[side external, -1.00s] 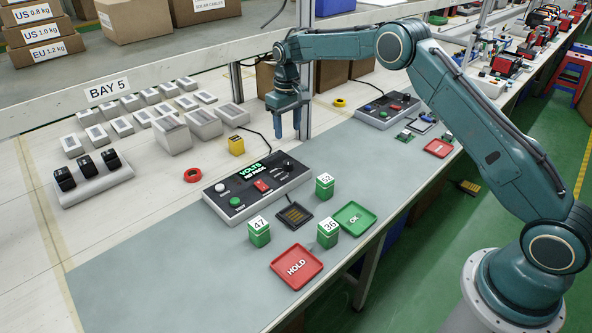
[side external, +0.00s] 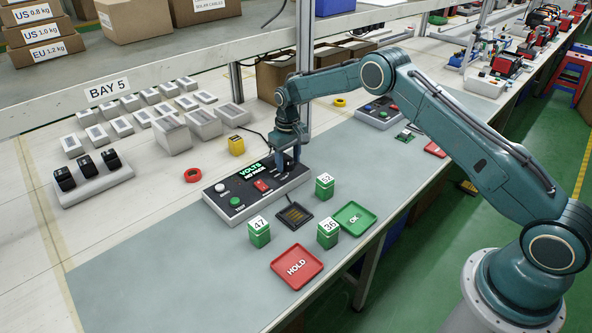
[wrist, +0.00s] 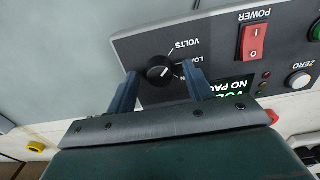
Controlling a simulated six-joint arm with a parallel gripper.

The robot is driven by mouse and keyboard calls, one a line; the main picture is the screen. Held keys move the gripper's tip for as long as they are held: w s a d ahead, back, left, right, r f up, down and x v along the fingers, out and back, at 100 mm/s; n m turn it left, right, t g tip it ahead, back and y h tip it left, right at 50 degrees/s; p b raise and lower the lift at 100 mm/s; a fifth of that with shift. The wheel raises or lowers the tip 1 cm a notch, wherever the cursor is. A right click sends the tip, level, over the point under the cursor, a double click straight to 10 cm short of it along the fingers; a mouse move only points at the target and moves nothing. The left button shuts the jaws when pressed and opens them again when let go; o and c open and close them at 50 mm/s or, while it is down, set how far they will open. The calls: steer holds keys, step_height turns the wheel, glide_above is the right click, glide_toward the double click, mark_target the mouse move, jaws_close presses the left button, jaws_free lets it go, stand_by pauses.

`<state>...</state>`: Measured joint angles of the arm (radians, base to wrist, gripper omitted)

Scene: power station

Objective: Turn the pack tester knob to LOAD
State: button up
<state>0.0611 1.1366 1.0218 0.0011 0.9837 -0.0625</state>
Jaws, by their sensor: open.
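The near pack tester (side external: 257,187) is a dark panel on the bench; its screen (side external: 255,170) shows VOLTS and a NO PACK line. My gripper (side external: 287,168) is over its right end and hides the knob there. In the wrist view the round black knob (wrist: 160,70) lies between the two blue fingers of my gripper (wrist: 163,76), which are open with a gap on each side. VOLTS and LOAD labels are printed beside the knob. Its pale pointer mark seems to face up and right, towards the labels; the exact setting is hard to tell.
The tester also has a red power switch (wrist: 253,42) and a white ZERO button (wrist: 299,81). Green packs (side external: 325,187) stand in front, near a black socket pad (side external: 295,215), a green OK tray (side external: 355,218) and a red HOLD tray (side external: 283,280). A second tester (side external: 378,113) is farther back.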

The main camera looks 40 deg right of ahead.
steer(key=shift+c, duration=0.4)
steer(key=c, duration=0.9)
steer(key=shift+m, duration=0.4)
steer(key=m, duration=0.4)
steer(key=shift+m, duration=2)
steer(key=o, duration=1)
